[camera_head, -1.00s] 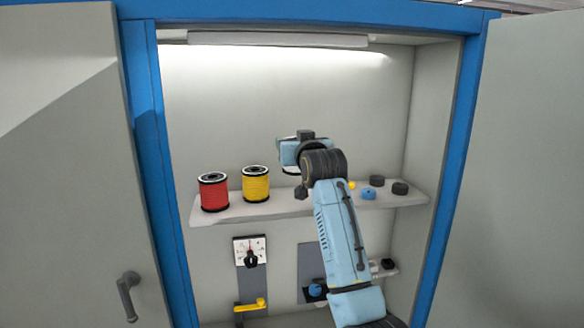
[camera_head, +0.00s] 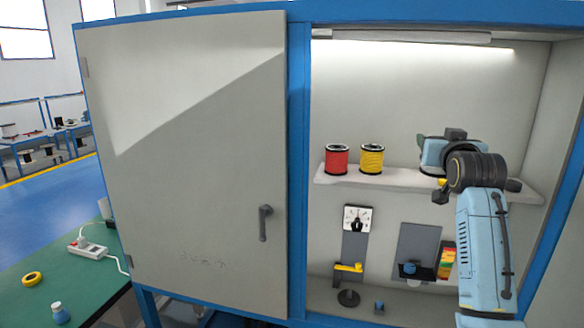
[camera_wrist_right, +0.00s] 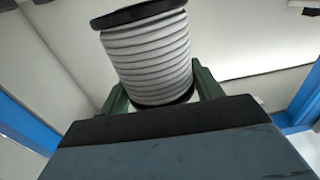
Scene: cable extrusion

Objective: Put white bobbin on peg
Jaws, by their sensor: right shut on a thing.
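The white bobbin (camera_wrist_right: 148,52), with black end flanges, stands between the green fingers of my right gripper (camera_wrist_right: 162,88) in the right wrist view. The gripper is shut on it. In the head view my right arm (camera_head: 482,240) reaches up into the cabinet at the right, and its wrist hides the fingers and the bobbin. A black round base with a short stem (camera_head: 348,297) stands low in the cabinet under a yellow crank (camera_head: 348,267); I cannot tell whether it is the peg. My left gripper is not in view.
A red bobbin (camera_head: 337,160) and a yellow bobbin (camera_head: 372,159) stand on the shelf (camera_head: 400,177), left of my arm. The open cabinet door (camera_head: 190,160) fills the left. A green table (camera_head: 70,275) lies beyond it with a power strip (camera_head: 88,248).

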